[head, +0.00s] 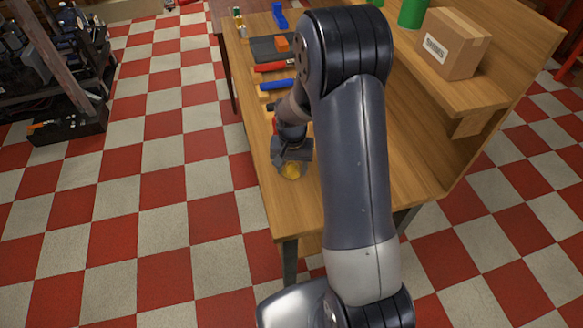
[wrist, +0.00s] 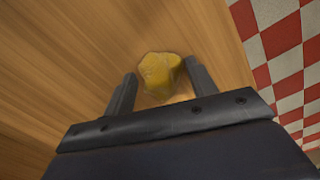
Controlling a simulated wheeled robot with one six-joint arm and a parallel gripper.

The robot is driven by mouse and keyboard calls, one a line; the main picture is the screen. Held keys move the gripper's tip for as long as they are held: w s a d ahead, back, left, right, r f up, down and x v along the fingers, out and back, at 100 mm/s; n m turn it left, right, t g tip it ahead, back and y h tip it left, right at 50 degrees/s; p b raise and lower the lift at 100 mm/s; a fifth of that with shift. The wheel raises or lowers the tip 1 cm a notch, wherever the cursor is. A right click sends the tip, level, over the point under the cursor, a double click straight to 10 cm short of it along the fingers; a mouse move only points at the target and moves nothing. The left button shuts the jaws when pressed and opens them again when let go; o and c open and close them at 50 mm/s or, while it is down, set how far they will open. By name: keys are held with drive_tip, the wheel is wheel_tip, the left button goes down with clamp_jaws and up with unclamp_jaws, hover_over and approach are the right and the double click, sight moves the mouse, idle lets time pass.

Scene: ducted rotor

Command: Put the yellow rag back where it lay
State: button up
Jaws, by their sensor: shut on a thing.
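The yellow rag (wrist: 160,75) is a crumpled lump between the two fingers of my gripper (wrist: 160,92) in the wrist view. My gripper is shut on it. In the head view the rag (head: 292,171) shows just below my gripper (head: 291,160), over the near left part of the wooden workbench (head: 280,212). I cannot tell whether the rag touches the bench top.
Tools with red (head: 274,66) and blue (head: 277,85) handles lie farther along the bench, near a dark tray (head: 262,50). A cardboard box (head: 453,44) and a green can (head: 412,13) stand on the raised shelf at right. The bench's near end is bare.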

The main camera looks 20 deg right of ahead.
sight(292, 164)
drive_tip(key=shift+f, duration=0.65)
drive_tip(key=shift+f, duration=0.2)
drive_tip(key=o, duration=1)
drive_tip(key=shift+r, duration=0.1)
wheel_tip(292, 164, up, 12)
drive_tip(key=shift+r+b, duration=0.15)
drive_tip(key=shift+b, duration=0.45)
